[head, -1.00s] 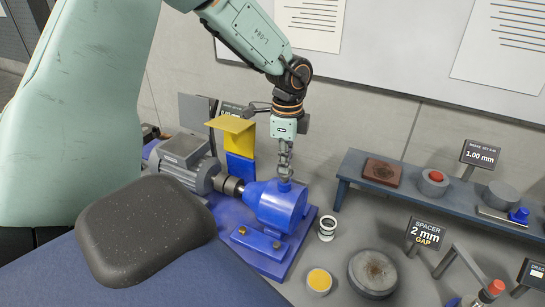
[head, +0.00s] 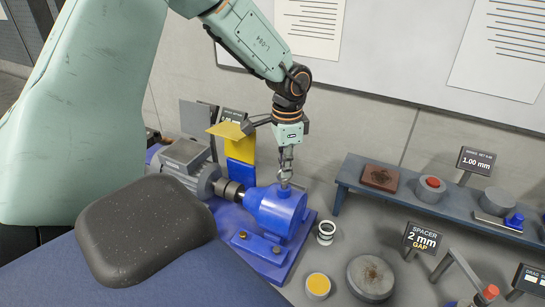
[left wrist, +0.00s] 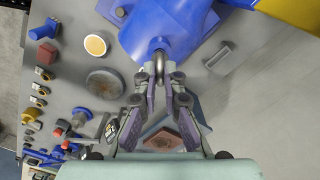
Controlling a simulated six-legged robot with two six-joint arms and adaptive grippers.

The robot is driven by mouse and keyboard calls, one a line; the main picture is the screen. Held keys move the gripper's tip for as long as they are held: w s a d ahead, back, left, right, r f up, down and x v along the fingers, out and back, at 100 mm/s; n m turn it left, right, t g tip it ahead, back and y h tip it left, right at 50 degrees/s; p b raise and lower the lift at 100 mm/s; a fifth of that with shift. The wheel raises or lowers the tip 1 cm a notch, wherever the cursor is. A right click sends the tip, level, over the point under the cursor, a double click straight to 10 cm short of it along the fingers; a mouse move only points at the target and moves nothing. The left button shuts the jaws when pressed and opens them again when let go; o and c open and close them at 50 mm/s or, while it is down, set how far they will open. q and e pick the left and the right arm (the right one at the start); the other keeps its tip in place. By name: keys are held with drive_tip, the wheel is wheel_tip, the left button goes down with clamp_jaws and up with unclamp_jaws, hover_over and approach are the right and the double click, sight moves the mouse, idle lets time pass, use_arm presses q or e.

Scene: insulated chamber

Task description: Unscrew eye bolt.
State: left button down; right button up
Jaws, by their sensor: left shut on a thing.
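The eye bolt (left wrist: 160,66) is a grey metal ring standing on top of the blue pump housing (head: 277,209). In the head view it shows small beneath the fingers (head: 284,184). My left gripper (head: 285,168) points straight down over the housing. In the left wrist view its two fingers (left wrist: 161,82) are shut on the eye bolt's ring, one on each side. The bolt's lower end is at the housing top, and its thread is hidden. My right gripper is not in view.
A grey motor (head: 187,168) joins the housing on the left, near a yellow guard (head: 232,143). A white ring-shaped part (head: 326,232), a yellow-topped puck (head: 318,286) and a round grey disc (head: 371,278) stand to the right. A raised shelf (head: 345,182) carries several parts behind.

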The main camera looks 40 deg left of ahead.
use_arm(q)
drive_tip(key=shift+r+p, duration=0.65)
drive_tip(key=shift+r, duration=1.4)
